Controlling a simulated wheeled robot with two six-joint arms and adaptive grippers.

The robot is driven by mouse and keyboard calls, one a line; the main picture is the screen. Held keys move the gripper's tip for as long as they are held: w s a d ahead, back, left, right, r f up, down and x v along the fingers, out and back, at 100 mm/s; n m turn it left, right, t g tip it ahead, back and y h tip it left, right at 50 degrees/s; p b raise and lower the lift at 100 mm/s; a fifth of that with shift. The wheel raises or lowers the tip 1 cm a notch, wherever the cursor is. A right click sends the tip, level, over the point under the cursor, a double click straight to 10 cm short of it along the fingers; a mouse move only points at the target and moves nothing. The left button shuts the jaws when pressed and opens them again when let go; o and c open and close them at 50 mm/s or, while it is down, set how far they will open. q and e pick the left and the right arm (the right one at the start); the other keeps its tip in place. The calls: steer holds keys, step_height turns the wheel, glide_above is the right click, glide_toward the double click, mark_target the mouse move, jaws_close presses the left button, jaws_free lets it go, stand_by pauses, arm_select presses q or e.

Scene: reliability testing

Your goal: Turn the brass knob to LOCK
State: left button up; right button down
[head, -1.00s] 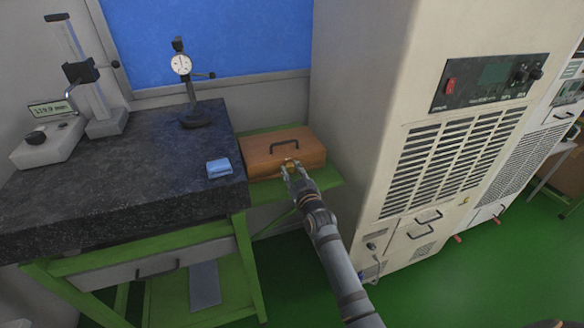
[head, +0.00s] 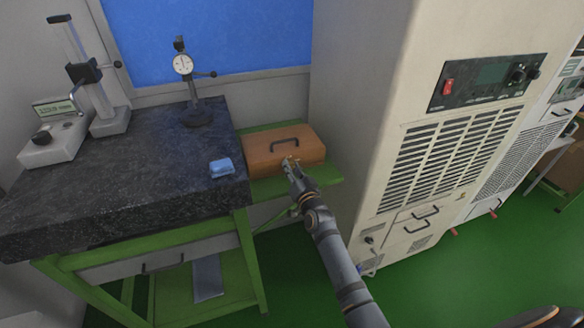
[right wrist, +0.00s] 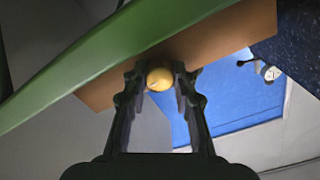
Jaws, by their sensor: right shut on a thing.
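A brown wooden box (head: 262,155) with a dark handle on its lid sits on a green shelf. The round brass knob (right wrist: 159,79) is on the box's front and shows between my fingertips in the right wrist view. In the head view the knob is mostly hidden by my fingers. My right gripper (head: 291,164) is shut on the knob, its fingers on either side of it; the gripper also shows in the right wrist view (right wrist: 159,85). The LOCK marking cannot be made out. My left gripper is not in view.
The green shelf (head: 325,176) runs under the box. A dark granite table (head: 110,185) stands to the left with a blue block (head: 221,167) and a dial gauge stand (head: 194,85). A tall cream cabinet (head: 360,110) stands close on the right.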

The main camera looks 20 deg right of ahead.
steer(key=shift+m, duration=0.5)
steer(key=c, duration=1.1)
jaws_free()
steer(key=shift+o, duration=0.2)
steer(key=s, duration=1.2)
steer(key=shift+d, duration=0.2)
steer(key=shift+f, duration=0.1)
